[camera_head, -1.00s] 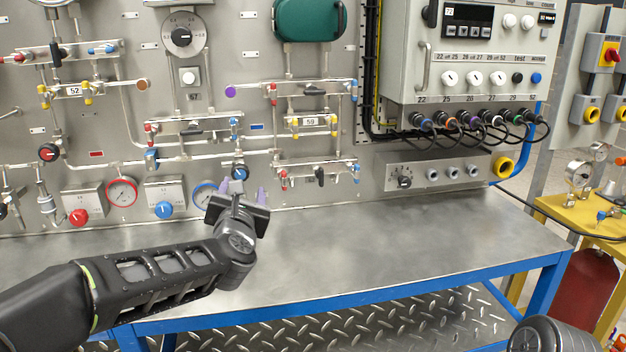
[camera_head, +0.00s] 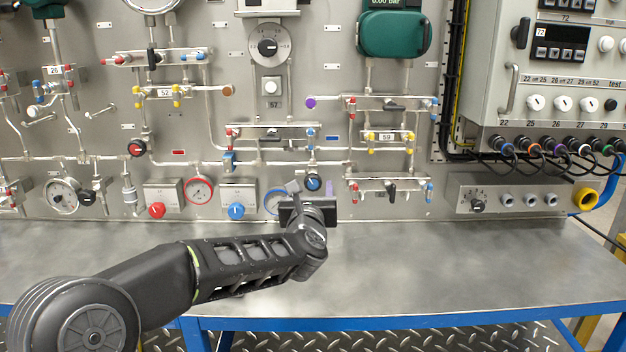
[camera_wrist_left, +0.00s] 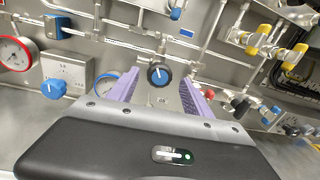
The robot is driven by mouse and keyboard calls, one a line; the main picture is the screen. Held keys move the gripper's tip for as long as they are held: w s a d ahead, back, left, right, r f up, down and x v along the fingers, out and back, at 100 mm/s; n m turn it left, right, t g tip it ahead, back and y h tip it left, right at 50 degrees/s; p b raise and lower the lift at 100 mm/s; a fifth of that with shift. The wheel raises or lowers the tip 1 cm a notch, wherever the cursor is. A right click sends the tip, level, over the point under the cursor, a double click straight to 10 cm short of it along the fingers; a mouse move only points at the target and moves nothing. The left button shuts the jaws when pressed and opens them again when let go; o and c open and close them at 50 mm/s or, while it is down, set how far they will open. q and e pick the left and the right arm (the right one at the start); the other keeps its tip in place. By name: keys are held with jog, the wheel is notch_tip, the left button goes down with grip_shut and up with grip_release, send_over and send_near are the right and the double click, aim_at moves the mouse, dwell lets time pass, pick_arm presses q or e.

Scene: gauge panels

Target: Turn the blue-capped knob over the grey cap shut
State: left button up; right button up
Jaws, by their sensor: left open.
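The blue-capped knob (camera_head: 313,183) is a round black knob with a blue face on the panel's lower pipework, just beyond my left gripper (camera_head: 311,196). In the left wrist view the knob (camera_wrist_left: 160,74) shows between the tips of the two purple fingers (camera_wrist_left: 159,84), with a white mark on its blue face. The gripper is open, with clear space on both sides of the knob. I cannot tell how far the tips reach along it. I cannot make out the grey cap; the gripper body covers the area below the knob. My right gripper is not in view.
A blue-rimmed gauge (camera_head: 275,202) is close to the left of the gripper. A box with another blue knob (camera_head: 236,211) is further left. A valve manifold with a black lever (camera_head: 391,192) is to the right. The metal bench top (camera_head: 440,265) is clear.

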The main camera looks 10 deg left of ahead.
aim_at(313, 183)
pick_arm(q)
jog(key=w, duration=0.2)
jog(key=w+p, duration=0.1)
jog(key=w, duration=0.1)
jog(key=shift+a, duration=0.35)
grip_shut()
